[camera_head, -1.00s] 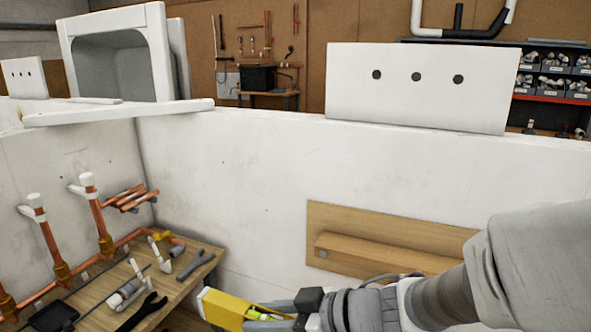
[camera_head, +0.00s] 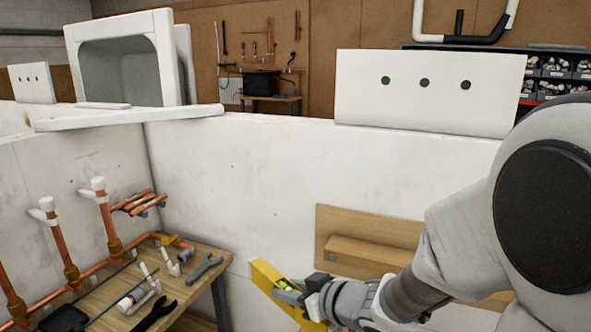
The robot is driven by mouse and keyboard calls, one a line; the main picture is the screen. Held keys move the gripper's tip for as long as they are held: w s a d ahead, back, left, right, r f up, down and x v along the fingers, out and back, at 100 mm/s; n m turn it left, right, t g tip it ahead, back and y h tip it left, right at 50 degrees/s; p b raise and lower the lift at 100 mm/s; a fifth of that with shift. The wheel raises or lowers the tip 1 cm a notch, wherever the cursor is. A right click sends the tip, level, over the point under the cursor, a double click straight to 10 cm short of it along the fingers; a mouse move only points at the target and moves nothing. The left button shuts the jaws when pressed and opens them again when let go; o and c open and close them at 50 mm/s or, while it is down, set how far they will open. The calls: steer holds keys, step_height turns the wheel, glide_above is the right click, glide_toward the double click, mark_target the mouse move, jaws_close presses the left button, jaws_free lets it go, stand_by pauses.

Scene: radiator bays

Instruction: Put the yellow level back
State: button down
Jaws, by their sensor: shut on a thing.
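The yellow level (camera_head: 268,275) is in the head view at the lower middle, with a green vial near my gripper. My gripper (camera_head: 290,293) is shut on the level and holds it tilted in front of the white wall. The level's lower end is partly hidden behind my gripper. A wooden board with a ledge (camera_head: 375,254) is on the white wall, just right of and behind the gripper. My arm covers part of its right side.
A wooden bench (camera_head: 207,264) at the lower left holds a grey wrench (camera_head: 204,268), a black wrench (camera_head: 154,314), white fittings and a black tray (camera_head: 63,319). Copper pipes (camera_head: 110,236) stand along the left wall. A white panel with three holes (camera_head: 430,92) rests on the wall top.

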steer(key=w+d+f+m+t+h, duration=0.1)
steer(key=w+d+f+m+h, duration=0.2)
steer(key=d+f, duration=0.3)
steer(key=w+d+f+m+t+h, duration=0.2)
steer(key=w+d+f+m+h, duration=0.1)
steer(key=d+f+m+h, duration=0.2)
steer(key=d+f, duration=0.2)
steer(key=d, duration=0.2)
steer(key=shift+w+f+h, duration=0.25)
steer(key=shift+w+h, duration=0.05)
steer(key=shift+w, duration=0.05)
